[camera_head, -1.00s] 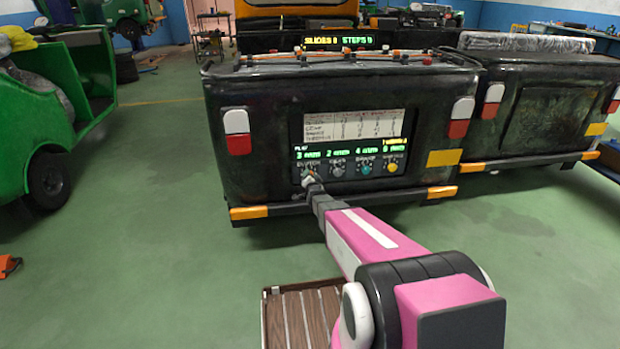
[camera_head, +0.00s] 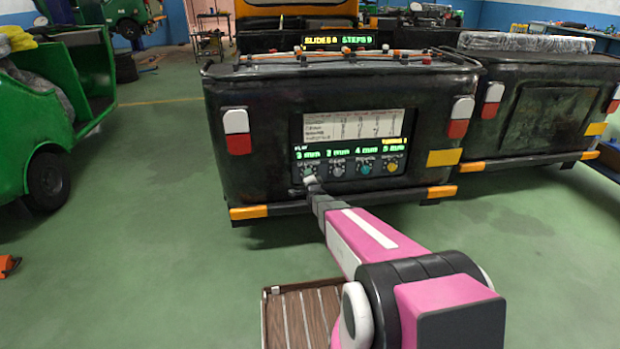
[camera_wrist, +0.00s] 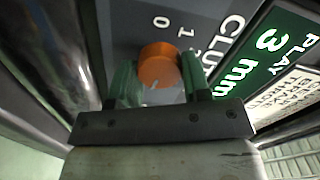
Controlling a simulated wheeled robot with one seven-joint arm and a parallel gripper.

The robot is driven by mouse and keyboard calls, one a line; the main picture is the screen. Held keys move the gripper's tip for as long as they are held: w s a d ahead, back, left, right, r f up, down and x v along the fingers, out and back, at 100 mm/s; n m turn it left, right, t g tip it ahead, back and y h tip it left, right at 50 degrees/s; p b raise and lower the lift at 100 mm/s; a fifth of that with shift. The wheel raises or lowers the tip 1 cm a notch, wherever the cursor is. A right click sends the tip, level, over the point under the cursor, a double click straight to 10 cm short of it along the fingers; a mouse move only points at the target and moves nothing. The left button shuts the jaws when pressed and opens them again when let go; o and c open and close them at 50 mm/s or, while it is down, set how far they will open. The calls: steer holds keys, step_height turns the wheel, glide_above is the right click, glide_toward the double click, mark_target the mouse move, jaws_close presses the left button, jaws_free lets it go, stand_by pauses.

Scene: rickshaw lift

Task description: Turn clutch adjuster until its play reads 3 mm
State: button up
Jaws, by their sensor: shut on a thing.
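The clutch adjuster (camera_wrist: 158,62) is an orange round knob on a dark grey panel, below the CLUTCH lettering in the wrist view. My gripper (camera_wrist: 158,84) is shut on it, one greenish finger on each side. In the head view my gripper (camera_head: 311,183) is at the panel's left knob and hides most of it. The clutch play display (camera_wrist: 268,62) reads 3 mm in green in the wrist view. The head view also shows this reading (camera_head: 307,154) as 3 mm, leftmost in the row.
To the right of the clutch knob are a grey knob (camera_head: 337,170), a teal knob (camera_head: 365,169) and a yellow knob (camera_head: 392,167), close together. A printed chart (camera_head: 353,125) is above the displays. A green vehicle (camera_head: 45,125) stands at the left, with open floor between.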

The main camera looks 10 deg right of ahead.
steer(key=o, duration=0.9)
steer(key=shift+s, duration=0.15)
steer(key=s, duration=1)
steer(key=shift+s, duration=0.3)
steer(key=s+r+n+g, duration=0.2)
steer(key=s+n+g, duration=0.2)
steer(key=s, duration=0.5)
steer(key=s+r+n+g, duration=0.2)
steer(key=s+n+g, duration=0.3)
steer(key=s+g, duration=0.3)
steer(key=s+r+n+g, duration=0.2)
steer(key=s+n+g, duration=0.2)
steer(key=s, duration=0.5)
steer(key=shift+s+a+r+g, duration=0.1)
steer(key=shift+s+r+g, duration=0.05)
steer(key=shift+g, duration=0.35)
steer(key=shift+s+r+g, duration=0.1)
steer(key=shift+s+g, duration=0.05)
steer(key=shift+g, duration=0.35)
